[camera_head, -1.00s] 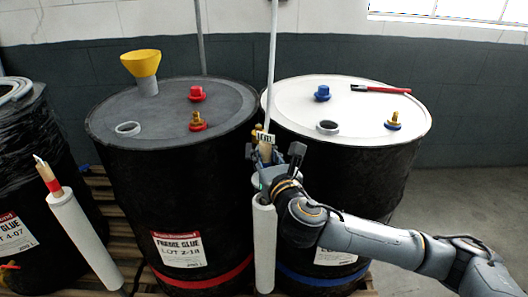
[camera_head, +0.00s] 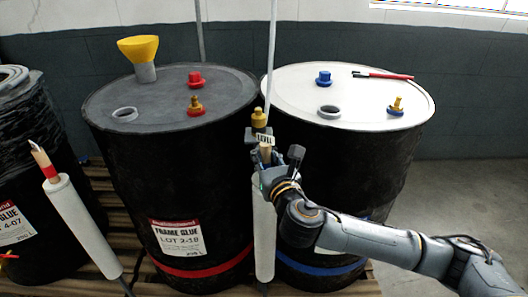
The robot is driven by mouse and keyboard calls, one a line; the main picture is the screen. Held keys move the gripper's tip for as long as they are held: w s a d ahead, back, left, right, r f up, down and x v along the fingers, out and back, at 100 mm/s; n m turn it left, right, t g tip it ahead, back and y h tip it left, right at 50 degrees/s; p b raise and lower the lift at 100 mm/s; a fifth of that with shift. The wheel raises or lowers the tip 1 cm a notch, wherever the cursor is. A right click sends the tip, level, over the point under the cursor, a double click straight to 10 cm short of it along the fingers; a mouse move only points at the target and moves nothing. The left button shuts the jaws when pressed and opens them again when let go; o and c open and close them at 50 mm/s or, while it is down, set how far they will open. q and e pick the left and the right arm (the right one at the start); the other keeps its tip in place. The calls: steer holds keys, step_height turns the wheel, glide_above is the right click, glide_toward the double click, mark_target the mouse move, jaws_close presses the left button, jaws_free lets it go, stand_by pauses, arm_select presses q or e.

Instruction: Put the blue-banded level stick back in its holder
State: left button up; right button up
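My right gripper (camera_head: 275,158) is at the wooden handle (camera_head: 265,153) of a stick tagged "LEVEL" (camera_head: 265,139), between the two front drums. One dark finger shows beside the tag, the other stands to the right of the handle. Whether they press on it cannot be made out. The stick's band is hidden by the gripper. The handle is above a white tube holder (camera_head: 264,240), which stands upright between the drums; the tube's mouth is hidden too. My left gripper is not in view.
A grey-topped drum (camera_head: 155,105) with a yellow funnel (camera_head: 139,50) stands left, a white-topped drum (camera_head: 300,88) right. A red-banded stick (camera_head: 43,160) sits in a tilted white tube (camera_head: 82,225) at far left. A thin pale pole (camera_head: 272,60) rises above the handle.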

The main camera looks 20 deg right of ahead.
steer(key=o, duration=0.6)
steer(key=shift+r, duration=0.1)
